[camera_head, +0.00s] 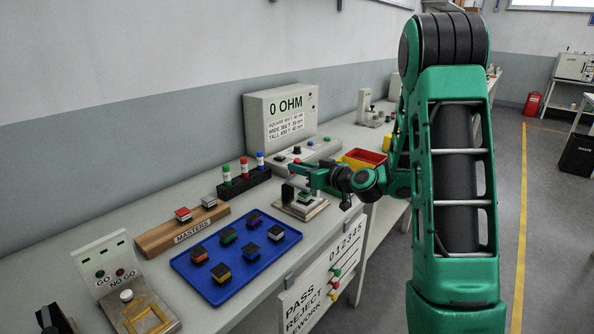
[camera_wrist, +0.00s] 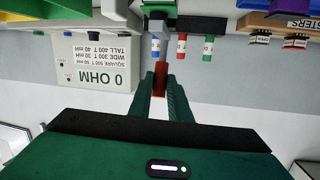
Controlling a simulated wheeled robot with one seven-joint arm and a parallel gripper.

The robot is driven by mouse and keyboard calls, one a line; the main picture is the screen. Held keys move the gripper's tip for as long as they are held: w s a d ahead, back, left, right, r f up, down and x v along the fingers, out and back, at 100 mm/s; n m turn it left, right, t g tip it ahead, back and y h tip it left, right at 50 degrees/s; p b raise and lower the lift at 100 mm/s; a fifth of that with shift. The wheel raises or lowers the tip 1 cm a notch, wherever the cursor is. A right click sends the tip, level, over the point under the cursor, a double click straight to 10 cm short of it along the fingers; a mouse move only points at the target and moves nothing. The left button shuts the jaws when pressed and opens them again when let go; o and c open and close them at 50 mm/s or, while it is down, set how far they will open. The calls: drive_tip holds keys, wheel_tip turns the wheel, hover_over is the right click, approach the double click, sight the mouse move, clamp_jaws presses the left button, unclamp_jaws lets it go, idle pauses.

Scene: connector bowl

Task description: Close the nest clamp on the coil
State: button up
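The nest (camera_head: 305,212) is a pale metal block on a base plate near the bench's front edge. A coil with a green top (camera_head: 304,197) sits in it. Its clamp has a red handle (camera_wrist: 160,79), which points towards the wrist camera. My gripper (camera_head: 298,172) is above the nest and reaches in from the right. In the wrist view its green fingers (camera_wrist: 162,82) lie on both sides of the red handle with no clear gap. The coil is mostly hidden there, and the clamp arm's angle is hard to tell.
The 0 OHM tester (camera_head: 282,118) stands behind the nest. A black rack with several coloured probes (camera_head: 244,178) is to its left. A blue tray of coils (camera_head: 237,288), a wooden masters block (camera_head: 180,232) and a GO/NO GO gauge (camera_head: 112,262) lie farther left. Red and yellow bins (camera_head: 362,158) are right.

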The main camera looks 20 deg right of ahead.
drive_tip(key=o, duration=0.4)
drive_tip(key=shift+s+d+f, duration=0.1)
drive_tip(key=shift+s+f, duration=0.05)
drive_tip(key=shift+f, duration=0.15)
drive_tip(key=shift+o, duration=0.2)
drive_tip(key=shift+r, duration=0.1)
drive_tip(key=v, duration=1)
drive_tip(key=shift+s, duration=0.3)
drive_tip(key=shift+r, duration=0.1)
